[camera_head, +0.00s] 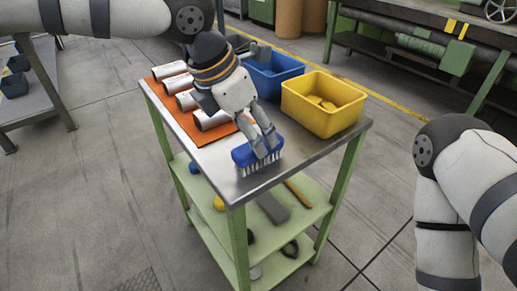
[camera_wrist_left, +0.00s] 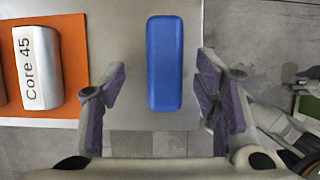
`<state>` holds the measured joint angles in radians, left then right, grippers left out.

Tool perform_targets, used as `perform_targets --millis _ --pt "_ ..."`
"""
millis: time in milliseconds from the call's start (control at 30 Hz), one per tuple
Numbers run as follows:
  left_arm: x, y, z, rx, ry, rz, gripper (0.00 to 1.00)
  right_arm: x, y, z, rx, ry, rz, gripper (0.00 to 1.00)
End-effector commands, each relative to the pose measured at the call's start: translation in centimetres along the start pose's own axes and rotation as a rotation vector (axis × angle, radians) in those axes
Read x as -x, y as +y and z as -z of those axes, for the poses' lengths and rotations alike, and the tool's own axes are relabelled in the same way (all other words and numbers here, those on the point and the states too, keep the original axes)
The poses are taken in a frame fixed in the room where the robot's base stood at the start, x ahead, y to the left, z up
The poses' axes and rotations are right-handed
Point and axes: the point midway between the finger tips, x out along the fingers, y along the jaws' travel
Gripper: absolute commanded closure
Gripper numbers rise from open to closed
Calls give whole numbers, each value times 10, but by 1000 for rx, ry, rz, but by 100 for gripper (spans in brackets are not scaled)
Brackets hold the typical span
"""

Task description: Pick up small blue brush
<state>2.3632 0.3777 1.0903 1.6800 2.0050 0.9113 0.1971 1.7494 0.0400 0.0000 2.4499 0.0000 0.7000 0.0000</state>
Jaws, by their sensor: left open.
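The small blue brush (camera_head: 257,155) lies bristles down near the front corner of the metal cart top (camera_head: 262,182). In the left wrist view the brush (camera_wrist_left: 165,63) is a long blue block, upright in the picture. My left gripper (camera_head: 265,143) is open and comes down over the brush, its fingers overlapping the brush in the head view. In the left wrist view the left gripper (camera_wrist_left: 163,100) has its two fingers apart, one on each side of the brush's near end, with a gap on both sides. Contact does not show. My right arm shows at the right, its gripper out of frame.
An orange mat (camera_head: 166,87) with several metal cylinders (camera_head: 214,121) lies left of the brush. A yellow bin (camera_head: 322,106) and a blue bin (camera_head: 273,76) stand behind it. The cart's lower shelves (camera_head: 289,219) hold loose items.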

Motion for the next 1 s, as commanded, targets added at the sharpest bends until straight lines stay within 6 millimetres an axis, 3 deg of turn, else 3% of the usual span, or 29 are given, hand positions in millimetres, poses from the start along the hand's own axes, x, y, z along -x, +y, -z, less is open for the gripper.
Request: perform_targets --millis 133,233,1000 --pt "-30 -6 3 -2 3 1 43 -1 0 0 0 -2 0 60" --pt "-40 -5 3 -1 1 0 43 -2 0 -1 0 -6 0 60" --pt "-45 -5 5 -2 0 -2 43 2 0 2 0 7 0 60"
